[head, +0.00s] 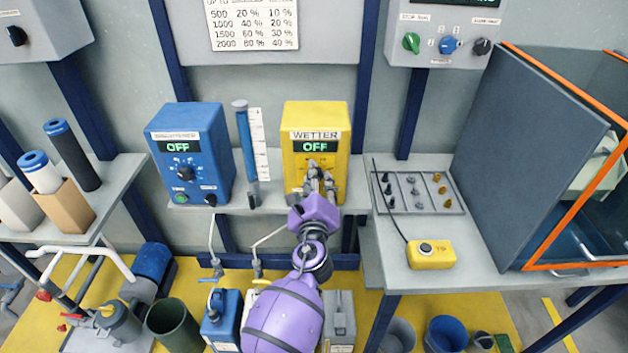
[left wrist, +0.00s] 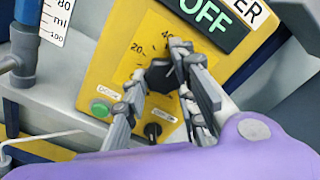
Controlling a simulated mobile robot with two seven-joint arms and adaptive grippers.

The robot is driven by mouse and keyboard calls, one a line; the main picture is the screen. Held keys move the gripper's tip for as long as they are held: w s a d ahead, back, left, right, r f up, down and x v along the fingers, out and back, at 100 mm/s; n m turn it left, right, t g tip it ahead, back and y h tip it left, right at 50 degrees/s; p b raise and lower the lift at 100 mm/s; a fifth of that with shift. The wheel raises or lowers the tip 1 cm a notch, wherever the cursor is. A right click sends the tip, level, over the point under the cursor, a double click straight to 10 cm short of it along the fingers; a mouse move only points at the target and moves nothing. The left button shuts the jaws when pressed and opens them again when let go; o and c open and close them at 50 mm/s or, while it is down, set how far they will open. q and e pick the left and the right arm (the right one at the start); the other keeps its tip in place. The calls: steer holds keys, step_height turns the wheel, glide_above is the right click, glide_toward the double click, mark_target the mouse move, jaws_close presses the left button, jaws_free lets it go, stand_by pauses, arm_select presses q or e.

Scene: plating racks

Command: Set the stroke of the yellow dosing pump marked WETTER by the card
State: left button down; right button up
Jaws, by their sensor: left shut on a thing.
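The yellow WETTER pump (head: 298,118) stands on the grey shelf, its display reading OFF. Its yellow face (left wrist: 110,60) fills much of the left wrist view. My left gripper (head: 318,178) is at the pump's front, shut on the black stroke knob (left wrist: 158,74). The scale shows 20 and 40 near the knob; the rest is hidden by the fingers. A green button (left wrist: 100,108) and a small black switch (left wrist: 152,130) sit below the knob. The card (head: 253,24) with rows from 500 to 2000 and percent columns hangs above. My right gripper is not in view.
A blue pump (head: 190,135), also reading OFF, stands left on the shelf, with a graduated tube (head: 246,150) between the pumps. To the right are a rack of small knobs (head: 418,192), a yellow button box (head: 430,254) and a dark cabinet (head: 530,130).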

arm_select(q)
steer(key=shift+a+f, duration=0.25)
steer(key=shift+f, duration=0.1)
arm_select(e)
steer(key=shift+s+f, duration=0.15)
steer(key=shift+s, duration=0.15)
